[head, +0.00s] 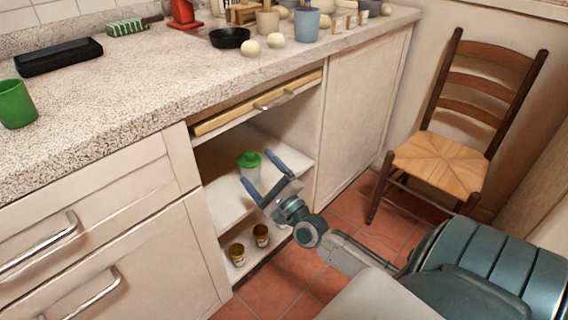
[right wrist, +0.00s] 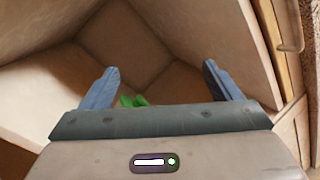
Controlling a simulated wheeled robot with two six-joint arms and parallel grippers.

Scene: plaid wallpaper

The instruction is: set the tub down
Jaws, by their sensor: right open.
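My left gripper is not in view.
Two small jars (head: 237,254) stand on the cabinet's bottom. A partly open drawer (head: 258,104) is above the shelf. The counter (head: 150,85) holds a green cup (head: 15,104), a black bowl (head: 230,38) and several other items. A wooden chair (head: 440,163) stands at right.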

